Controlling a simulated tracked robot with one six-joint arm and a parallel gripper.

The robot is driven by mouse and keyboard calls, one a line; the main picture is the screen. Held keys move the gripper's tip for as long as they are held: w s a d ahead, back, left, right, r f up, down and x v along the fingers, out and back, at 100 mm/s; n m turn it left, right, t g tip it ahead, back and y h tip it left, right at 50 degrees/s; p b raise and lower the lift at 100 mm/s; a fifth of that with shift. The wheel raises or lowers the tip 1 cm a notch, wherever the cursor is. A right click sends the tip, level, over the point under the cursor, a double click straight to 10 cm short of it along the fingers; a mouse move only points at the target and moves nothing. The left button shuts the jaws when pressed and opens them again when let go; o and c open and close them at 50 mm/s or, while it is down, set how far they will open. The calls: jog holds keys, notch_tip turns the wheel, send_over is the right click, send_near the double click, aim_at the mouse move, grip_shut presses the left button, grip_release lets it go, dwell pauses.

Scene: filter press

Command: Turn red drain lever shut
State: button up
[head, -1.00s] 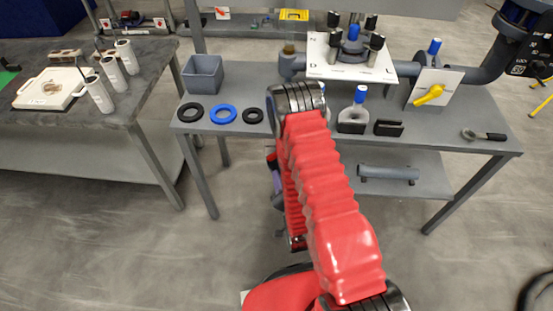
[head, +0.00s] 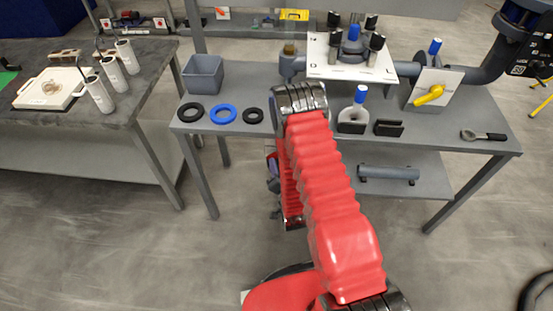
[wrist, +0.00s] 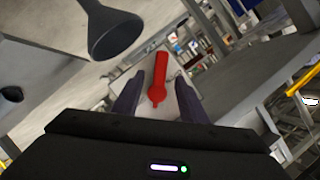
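The red drain lever (wrist: 158,80) shows in the wrist view, in front of a pale plate (wrist: 128,73). Its long handle points up in the picture and its narrow tip points down, between my gripper's fingers. My gripper (wrist: 158,97) is open, with one dark finger on each side of the lever and a gap on both sides. I cannot tell how deep the lever sits between the fingers. In the head view my red arm hides the lever and most of my gripper.
A dark funnel-shaped part (wrist: 112,32) hangs above and left of the lever in the wrist view. In the head view a grey bench (head: 445,150) carries a yellow lever (head: 429,95), rings, a grey bin (head: 203,77) and a wrench (head: 484,135).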

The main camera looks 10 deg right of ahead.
aim_at(275, 157)
jog(key=shift+x, duration=3)
jog(key=shift+c, duration=0.4)
grip_shut()
